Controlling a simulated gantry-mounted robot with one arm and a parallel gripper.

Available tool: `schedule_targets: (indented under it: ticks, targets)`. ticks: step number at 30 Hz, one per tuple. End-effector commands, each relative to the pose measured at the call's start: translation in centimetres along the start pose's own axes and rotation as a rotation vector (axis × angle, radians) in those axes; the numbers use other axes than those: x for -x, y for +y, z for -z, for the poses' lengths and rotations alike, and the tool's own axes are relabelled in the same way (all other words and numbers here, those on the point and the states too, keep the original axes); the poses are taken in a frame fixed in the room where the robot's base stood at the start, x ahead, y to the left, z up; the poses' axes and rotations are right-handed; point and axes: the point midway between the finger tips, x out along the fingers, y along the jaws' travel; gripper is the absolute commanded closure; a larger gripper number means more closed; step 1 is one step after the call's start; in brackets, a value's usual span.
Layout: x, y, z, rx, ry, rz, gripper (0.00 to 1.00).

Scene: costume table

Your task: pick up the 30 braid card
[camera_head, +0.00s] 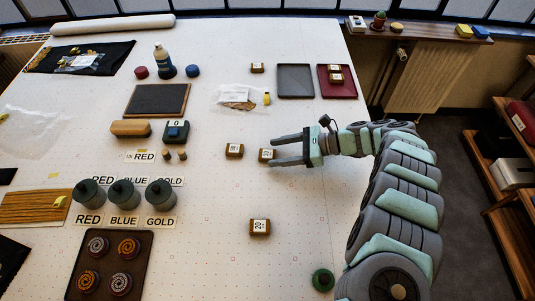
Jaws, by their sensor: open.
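Several small brown braid cards with white number labels lie on the white table. One card (266,155) is at the tips of my gripper (273,152), which is open with its fingers apart and pointing left. Whether the fingers are around this card or above it, I cannot tell. Another card (234,151) lies just to its left. A card whose label looks like 20 (260,228) lies nearer the front. A further card (257,68) lies at the back. Two more cards (336,78) are on the red tray (338,91). The labels are too small to tell which card is the 30.
A grey tray (295,81) stands left of the red tray. A clear bag (232,98) lies behind the gripper. Grey lidded pots (124,193) and a dark tray of coiled braid (140,243) are at left. A green-topped object (323,280) is at front right. The middle front is mostly clear.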

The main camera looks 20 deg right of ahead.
Motion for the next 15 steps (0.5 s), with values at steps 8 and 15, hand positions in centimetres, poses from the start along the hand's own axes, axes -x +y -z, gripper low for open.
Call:
schedule_targets:
  ticks: [8,15]
  targets:
    - [-2.1,0.1,0.0,-0.001,-0.003,-0.001,0.42]
    - [-2.1,0.0,0.0,-0.001,-0.003,-0.001,0.53]
